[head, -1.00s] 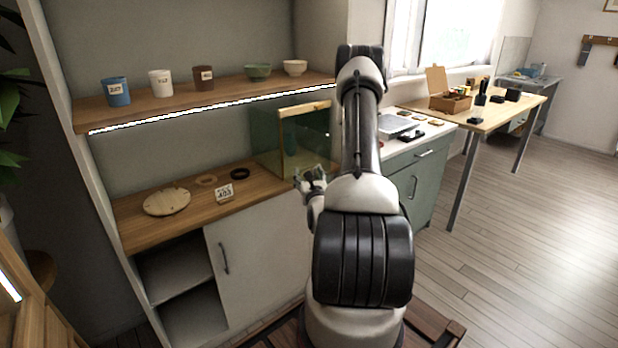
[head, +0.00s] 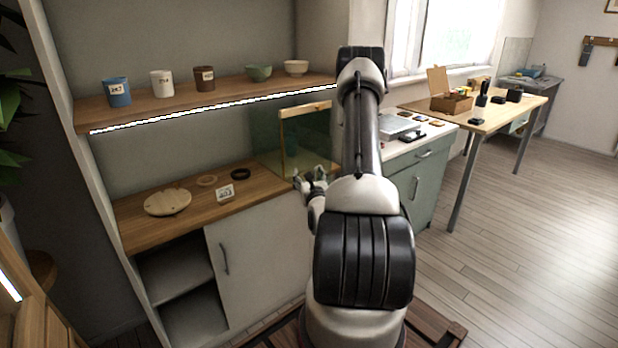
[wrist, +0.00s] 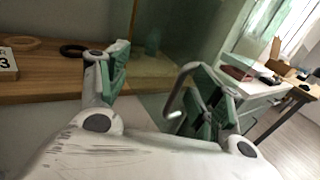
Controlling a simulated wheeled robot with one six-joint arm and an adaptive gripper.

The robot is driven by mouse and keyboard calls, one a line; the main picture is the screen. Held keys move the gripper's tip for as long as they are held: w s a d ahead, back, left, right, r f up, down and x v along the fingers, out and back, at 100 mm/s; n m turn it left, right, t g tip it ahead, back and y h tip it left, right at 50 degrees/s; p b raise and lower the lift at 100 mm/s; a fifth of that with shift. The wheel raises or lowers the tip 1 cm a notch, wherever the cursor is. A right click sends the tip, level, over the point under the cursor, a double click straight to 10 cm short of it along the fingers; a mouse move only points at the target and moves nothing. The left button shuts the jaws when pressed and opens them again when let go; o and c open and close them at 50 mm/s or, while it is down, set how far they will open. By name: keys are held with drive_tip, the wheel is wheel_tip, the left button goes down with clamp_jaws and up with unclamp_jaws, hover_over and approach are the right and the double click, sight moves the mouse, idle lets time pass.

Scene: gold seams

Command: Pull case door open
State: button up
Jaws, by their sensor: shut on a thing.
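The glass case (head: 268,143) stands at the right end of the wooden counter. Its wood-framed door (head: 283,150) shows as a light upright and top bar around greenish glass. My gripper (head: 311,183) is low at the front of the case. In the wrist view my gripper (wrist: 160,88) has its green-padded fingers apart, with a curved grey bar (wrist: 176,95), perhaps the door's handle, close by the right finger. The gripper is shut on part of the door; the exact contact is hard to see. My arm hides the right side of the case.
On the counter are a round wooden board (head: 167,202), a dark ring (head: 240,174) and a number card (head: 225,192). Cups and bowls stand on the shelf (head: 220,100) above. A green cabinet (head: 425,185) is right of my arm. Open floor lies further right.

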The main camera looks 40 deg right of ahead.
drive_tip(key=v, duration=0.7)
drive_tip(key=c, duration=0.4)
